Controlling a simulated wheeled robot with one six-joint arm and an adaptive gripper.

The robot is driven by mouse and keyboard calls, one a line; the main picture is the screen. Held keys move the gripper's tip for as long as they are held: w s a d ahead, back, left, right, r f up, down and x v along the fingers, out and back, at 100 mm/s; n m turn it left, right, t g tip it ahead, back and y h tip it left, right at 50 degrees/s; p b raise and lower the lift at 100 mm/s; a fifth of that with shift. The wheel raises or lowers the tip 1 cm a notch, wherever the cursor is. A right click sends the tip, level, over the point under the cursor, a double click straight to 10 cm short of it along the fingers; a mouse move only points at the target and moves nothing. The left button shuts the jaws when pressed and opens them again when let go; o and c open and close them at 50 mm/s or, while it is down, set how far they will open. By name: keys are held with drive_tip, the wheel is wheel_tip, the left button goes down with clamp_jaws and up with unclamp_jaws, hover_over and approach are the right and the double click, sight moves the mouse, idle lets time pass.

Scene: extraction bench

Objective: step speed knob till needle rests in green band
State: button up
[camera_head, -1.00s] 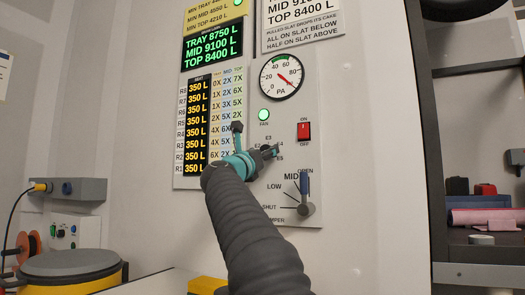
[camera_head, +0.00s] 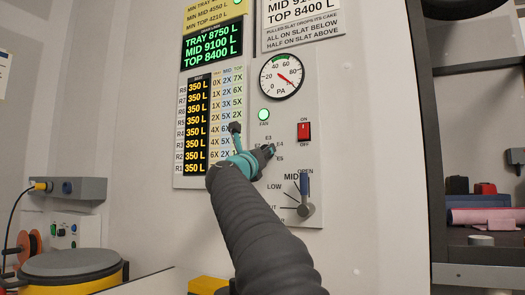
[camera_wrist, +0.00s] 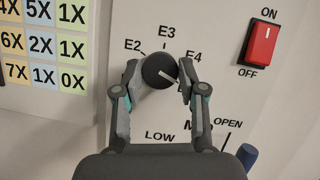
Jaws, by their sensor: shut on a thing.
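The round dark speed knob (camera_wrist: 158,70) is on the grey panel, ringed by labels E2, E3, E4 and a partly hidden one at lower right. Its white pointer line slants down to the right, below E4, toward the partly hidden label. My gripper (camera_wrist: 158,76) has one finger on each side of the knob and is shut on it. In the head view my gripper (camera_head: 266,153) hides most of the knob. The round PA gauge (camera_head: 281,77) is above; its red needle points to the lower right, away from the green band (camera_head: 281,59) at the top.
A red ON/OFF switch (camera_head: 304,132) is right of the knob. A damper lever (camera_head: 305,196) with a blue handle stands below it, close to my arm. A lit green lamp (camera_head: 264,114) marks the fan. A dark shelf (camera_head: 480,235) is at far right.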

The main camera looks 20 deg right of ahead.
drive_tip(key=shift+s+d+r+n+t+y+p, duration=0.15)
drive_tip(key=shift+n+t+y, duration=0.2)
drive_tip(key=shift+n+y, duration=1.2)
drive_tip(key=shift+w+a+n+t+y+p, duration=0.1)
drive_tip(key=shift+n+t+y+p, duration=0.15)
drive_tip(key=shift+n, duration=2.45)
drive_tip(key=shift+s+d+r+n+t+y+p, duration=0.1)
drive_tip(key=shift+n+t+y, duration=0.3)
drive_tip(key=shift+n+y, duration=1.2)
drive_tip(key=shift+n+h, duration=0.5)
drive_tip(key=shift+n, duration=0.45)
drive_tip(key=o, duration=1.1)
drive_tip(key=shift+f, duration=0.1)
drive_tip(key=shift+o, duration=0.2)
drive_tip(key=v, duration=1.2)
